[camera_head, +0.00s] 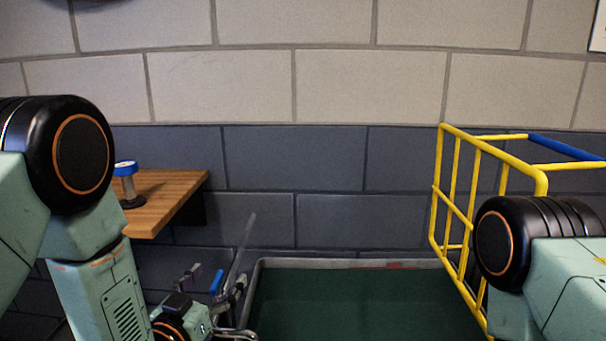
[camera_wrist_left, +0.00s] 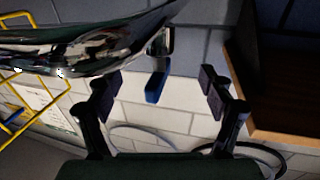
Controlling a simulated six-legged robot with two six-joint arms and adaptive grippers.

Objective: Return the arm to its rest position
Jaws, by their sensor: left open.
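My left arm (camera_head: 95,285) comes in from the left, bent, with its wrist low in the head view. My left gripper (camera_head: 214,282) is beside the left edge of the green-topped bench. In the left wrist view its two dark fingers (camera_wrist_left: 160,85) stand wide apart, with nothing held between them. A shiny metal tube (camera_wrist_left: 80,45) and a small blue piece (camera_wrist_left: 156,82) show beyond the fingers; I cannot tell how far off they are. My right arm (camera_head: 550,270) shows at the right edge; its gripper is out of view.
A wooden shelf (camera_head: 170,198) on the left holds a blue-topped item (camera_head: 126,180). A yellow wire rack (camera_head: 456,180) with a blue bar stands at right. A block wall (camera_head: 300,85) closes the back.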

